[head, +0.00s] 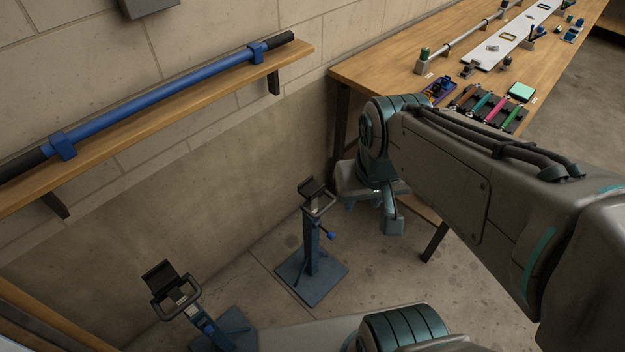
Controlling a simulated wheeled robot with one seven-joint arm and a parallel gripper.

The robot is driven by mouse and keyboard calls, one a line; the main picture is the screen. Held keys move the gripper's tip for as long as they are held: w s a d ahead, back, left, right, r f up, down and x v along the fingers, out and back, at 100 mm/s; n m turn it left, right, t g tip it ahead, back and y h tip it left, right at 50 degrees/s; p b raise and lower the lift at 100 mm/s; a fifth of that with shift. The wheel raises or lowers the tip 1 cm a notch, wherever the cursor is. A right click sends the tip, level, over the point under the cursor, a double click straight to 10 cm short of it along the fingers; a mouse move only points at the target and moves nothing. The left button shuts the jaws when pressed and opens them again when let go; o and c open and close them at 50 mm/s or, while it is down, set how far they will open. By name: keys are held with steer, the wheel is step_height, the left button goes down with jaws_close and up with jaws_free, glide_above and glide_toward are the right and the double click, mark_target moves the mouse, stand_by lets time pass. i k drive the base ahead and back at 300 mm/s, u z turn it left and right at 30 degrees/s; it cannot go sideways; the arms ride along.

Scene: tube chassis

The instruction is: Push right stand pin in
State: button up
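The right stand (312,262) is a blue post on a square base plate on the floor, with a dark cradle and a handle loop on top. Its pin (331,236) shows as a small blue knob sticking out on the right side of the post. How deep the pin sits cannot be told. My gripper (378,222) hangs to the right of the stand and above the floor, apart from the pin. One finger shows clearly; the other is mostly hidden, so its opening cannot be told.
A similar left stand (211,326) is at the lower left. A wooden wall shelf (110,138) carries a long blue tube (160,95). A wooden workbench (390,68) with tools and parts stands at the right, its leg near my arm. Bare floor lies between the stands.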

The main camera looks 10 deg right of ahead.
mark_target(331, 236)
steer(key=z, duration=0.05)
steer(key=k, duration=0.5)
steer(key=u, duration=1.05)
steer(key=i, duration=0.7)
steer(key=z, duration=1.05)
